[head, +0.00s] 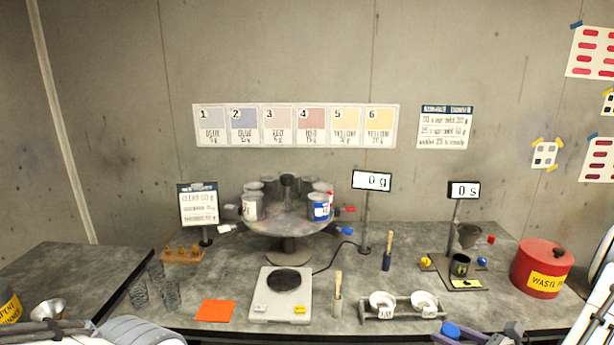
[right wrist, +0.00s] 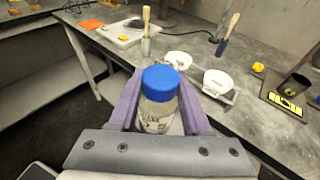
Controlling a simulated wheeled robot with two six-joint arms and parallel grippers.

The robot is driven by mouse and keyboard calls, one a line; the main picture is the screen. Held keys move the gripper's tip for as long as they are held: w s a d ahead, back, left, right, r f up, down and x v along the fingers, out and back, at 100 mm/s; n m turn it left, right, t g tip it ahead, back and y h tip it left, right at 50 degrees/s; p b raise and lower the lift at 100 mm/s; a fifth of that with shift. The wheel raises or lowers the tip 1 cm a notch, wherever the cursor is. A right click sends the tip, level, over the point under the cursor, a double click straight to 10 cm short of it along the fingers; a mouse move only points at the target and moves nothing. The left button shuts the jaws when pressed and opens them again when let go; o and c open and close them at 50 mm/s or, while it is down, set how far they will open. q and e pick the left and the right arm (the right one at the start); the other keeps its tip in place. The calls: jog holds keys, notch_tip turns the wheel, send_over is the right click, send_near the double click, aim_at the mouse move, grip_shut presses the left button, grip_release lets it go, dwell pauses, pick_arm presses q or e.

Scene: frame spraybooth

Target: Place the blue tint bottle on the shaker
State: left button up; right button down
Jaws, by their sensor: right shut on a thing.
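A clear bottle with a blue cap (right wrist: 160,82), with dark print on its label, is upright between the purple fingers of my right gripper (right wrist: 160,105) in the right wrist view. The fingers are shut on its sides. In the head view, the blue cap (head: 450,330) and my right gripper (head: 475,334) show at the bottom edge, in front of the bench. My left gripper (head: 48,327) shows only as dark parts at the lower left, and its jaws are unclear. I cannot surely identify the shaker in either view.
The bench holds a carousel of cans (head: 284,220), a scale (head: 281,307), a rack with white dishes (head: 403,308), a stand with a black cup (head: 460,266) and a red waste bin (head: 541,268).

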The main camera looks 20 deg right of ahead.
jog(key=w+a+f+n+g+y, duration=0.2)
jog(key=a+f, duration=0.1)
jog(key=a, duration=0.5)
jog(key=w+a+f+n+g+y+b, duration=0.1)
jog(key=w+a+f+n+y, duration=0.1)
jog(key=a, duration=0.7)
jog(key=w+a+f+n+g+y, duration=0.2)
jog(key=w+a+f+y, duration=0.1)
jog(key=a, duration=0.6)
jog(key=shift+w+a+f+n+g, duration=0.15)
jog(key=shift+w+f+n+g, duration=0.2)
jog(key=shift+f, duration=0.25)
